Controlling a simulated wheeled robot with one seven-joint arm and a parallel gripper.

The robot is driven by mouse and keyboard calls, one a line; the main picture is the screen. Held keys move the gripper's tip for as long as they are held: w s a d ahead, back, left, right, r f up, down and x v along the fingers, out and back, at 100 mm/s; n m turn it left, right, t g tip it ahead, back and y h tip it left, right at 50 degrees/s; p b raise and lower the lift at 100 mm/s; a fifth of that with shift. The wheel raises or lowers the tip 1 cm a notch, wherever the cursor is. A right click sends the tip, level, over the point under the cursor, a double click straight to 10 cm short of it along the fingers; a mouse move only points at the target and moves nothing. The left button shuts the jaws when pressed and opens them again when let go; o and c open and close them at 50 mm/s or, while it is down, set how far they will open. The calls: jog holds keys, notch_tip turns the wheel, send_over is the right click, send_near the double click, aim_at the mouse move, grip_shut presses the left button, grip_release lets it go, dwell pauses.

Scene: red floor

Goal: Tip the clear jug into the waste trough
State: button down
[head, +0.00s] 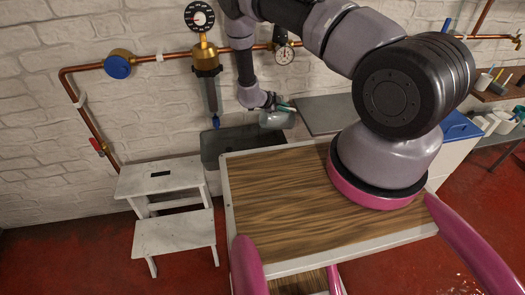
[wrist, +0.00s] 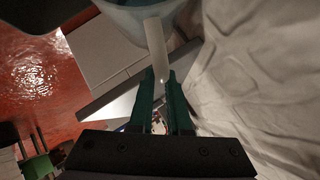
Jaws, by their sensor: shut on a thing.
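The clear jug (head: 277,120) is held in the air near the brick wall, just above and beside the right end of the dark grey waste trough (head: 212,150). My gripper (head: 284,106) is at the jug. In the wrist view the teal fingers of my gripper (wrist: 161,80) are shut on the jug's pale handle (wrist: 156,45). The translucent jug body (wrist: 122,14) shows only partly at the top of that view. The jug looks small in the head view, so I cannot tell its exact tilt or what is in it.
A filter with a gauge (head: 206,70) hangs on the copper pipe (head: 150,62) above the trough. A grey counter (head: 320,115) lies right of the jug. A white step stool (head: 172,232) stands left, and my wood-topped base is in front.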

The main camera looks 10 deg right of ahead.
aim_at(283, 114)
jog(key=shift+s+a+f+m+g+h, duration=0.1)
jog(key=shift+s+a+m+g+h, duration=0.1)
jog(key=shift+s+m+h, duration=0.25)
jog(key=shift+s+a+f+m+g+h, duration=0.1)
jog(key=shift+s+a+m+g+h, duration=0.1)
jog(key=shift+s+m+h, duration=0.25)
jog(key=shift+s+a, duration=0.1)
jog(key=shift+s, duration=0.1)
jog(key=shift+f, duration=0.1)
jog(key=shift+s+f, duration=0.1)
jog(key=shift+f, duration=0.15)
jog(key=shift+a+f, duration=0.1)
jog(key=shift+f, duration=0.1)
